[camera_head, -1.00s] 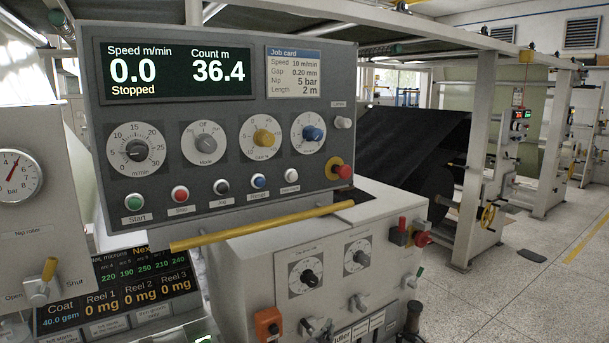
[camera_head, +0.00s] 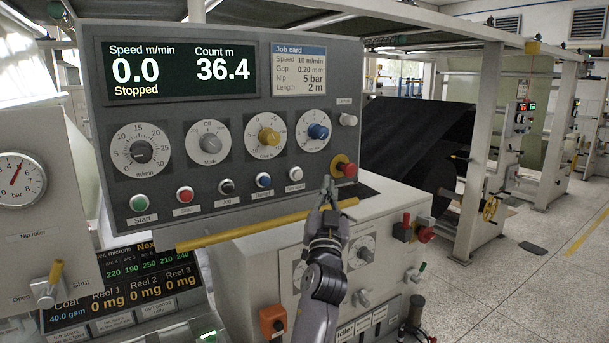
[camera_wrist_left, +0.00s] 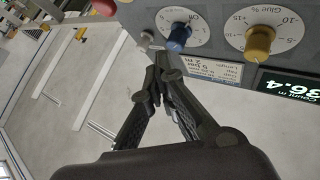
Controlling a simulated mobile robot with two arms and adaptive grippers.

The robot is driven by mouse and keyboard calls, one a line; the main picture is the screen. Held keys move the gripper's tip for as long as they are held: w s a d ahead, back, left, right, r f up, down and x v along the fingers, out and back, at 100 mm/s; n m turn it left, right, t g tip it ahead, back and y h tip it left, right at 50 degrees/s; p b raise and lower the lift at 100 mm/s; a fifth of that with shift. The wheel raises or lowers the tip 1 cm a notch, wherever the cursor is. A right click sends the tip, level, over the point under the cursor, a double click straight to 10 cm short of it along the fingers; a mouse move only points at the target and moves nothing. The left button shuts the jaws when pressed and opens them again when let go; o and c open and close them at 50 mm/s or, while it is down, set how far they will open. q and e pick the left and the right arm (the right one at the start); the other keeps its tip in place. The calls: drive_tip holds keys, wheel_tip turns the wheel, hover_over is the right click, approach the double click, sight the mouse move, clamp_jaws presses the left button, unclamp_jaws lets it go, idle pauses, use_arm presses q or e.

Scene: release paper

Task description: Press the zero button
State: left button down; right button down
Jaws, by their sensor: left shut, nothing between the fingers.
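The grey control panel (camera_head: 225,215) carries a row of buttons: green Start (camera_head: 139,203), red (camera_head: 185,194), black (camera_head: 226,187), blue (camera_head: 263,180) and white (camera_head: 296,174). The white button is the rightmost; its small label is too blurred to read surely. My left gripper (camera_head: 328,186) is shut and empty, pointing up in front of the panel's lower right corner, to the right of the white button and just below the red emergency knob (camera_head: 349,170). In the left wrist view its fingertips (camera_wrist_left: 160,62) meet near the blue dial (camera_wrist_left: 178,38). My right gripper is out of view.
The panel display (camera_head: 180,70) reads speed 0.0, Stopped, count 36.4. A yellow bar (camera_head: 230,236) runs below the panel's front. A white machine cabinet (camera_head: 250,270) with knobs stands below. Clear floor (camera_head: 510,300) lies to the right.

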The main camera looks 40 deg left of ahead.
sight(298, 175)
use_arm(q)
drive_tip(key=shift+a, duration=0.1)
idle(0.3)
drive_tip(key=w+a, duration=0.3)
drive_tip(key=a, duration=0.5)
drive_tip(key=shift+w, duration=0.15)
drive_tip(key=shift+a, duration=0.1)
idle(1.3)
drive_tip(key=shift+w+a, duration=0.15)
drive_tip(key=shift+a, duration=0.15)
drive_tip(key=shift+w+a+b, duration=0.15)
drive_tip(key=shift+a+b, duration=0.2)
drive_tip(key=shift+a, duration=0.05)
idle(0.7)
drive_tip(key=shift+d, duration=0.1)
idle(0.3)
drive_tip(key=shift+s+d, duration=0.3)
drive_tip(key=shift+d, duration=0.4)
